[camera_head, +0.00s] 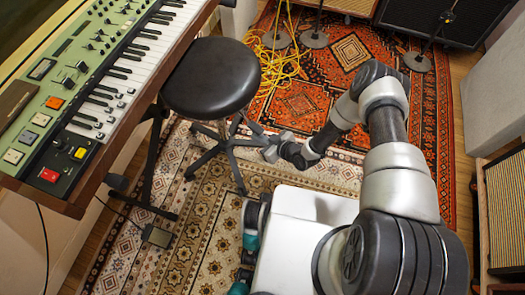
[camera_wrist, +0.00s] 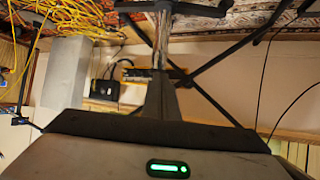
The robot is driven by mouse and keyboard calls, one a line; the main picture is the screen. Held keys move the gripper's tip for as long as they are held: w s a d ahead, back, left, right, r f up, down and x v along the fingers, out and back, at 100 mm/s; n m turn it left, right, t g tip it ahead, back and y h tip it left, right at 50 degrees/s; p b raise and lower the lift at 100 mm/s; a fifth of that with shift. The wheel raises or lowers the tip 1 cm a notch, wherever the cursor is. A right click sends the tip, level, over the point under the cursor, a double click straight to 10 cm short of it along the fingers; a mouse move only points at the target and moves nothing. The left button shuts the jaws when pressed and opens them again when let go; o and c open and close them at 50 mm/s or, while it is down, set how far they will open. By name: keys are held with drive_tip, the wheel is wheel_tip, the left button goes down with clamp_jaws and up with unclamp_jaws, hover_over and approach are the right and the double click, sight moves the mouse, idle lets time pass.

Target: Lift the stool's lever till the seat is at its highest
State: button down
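The stool has a round black seat (camera_head: 211,74), level and standing in front of the keyboard, on a dark star-shaped base (camera_head: 228,146). My gripper (camera_head: 268,151) is low on the right side of the stool, beside the base and below the seat. In the wrist view, which looks upside down, the stool's shiny column (camera_wrist: 163,35) rises straight ahead of my grey fingers (camera_wrist: 161,98). The fingers show as one narrow shape and look shut, with nothing seen held. I cannot clearly make out the lever; it may be hidden by the seat or my fingers.
A green keyboard (camera_head: 90,75) on a dark stand is at the left. A pedal (camera_head: 157,236) lies on the patterned rug. Yellow cables (camera_head: 277,62) and microphone stand bases (camera_head: 314,38) are behind the stool. Speaker cabinets (camera_head: 505,205) stand at the right.

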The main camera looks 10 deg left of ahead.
drive_tip(key=s+d, duration=0.5)
drive_tip(key=d, duration=0.3)
drive_tip(key=shift+d+p, duration=0.35)
drive_tip(key=shift+p, duration=0.05)
idle(0.5)
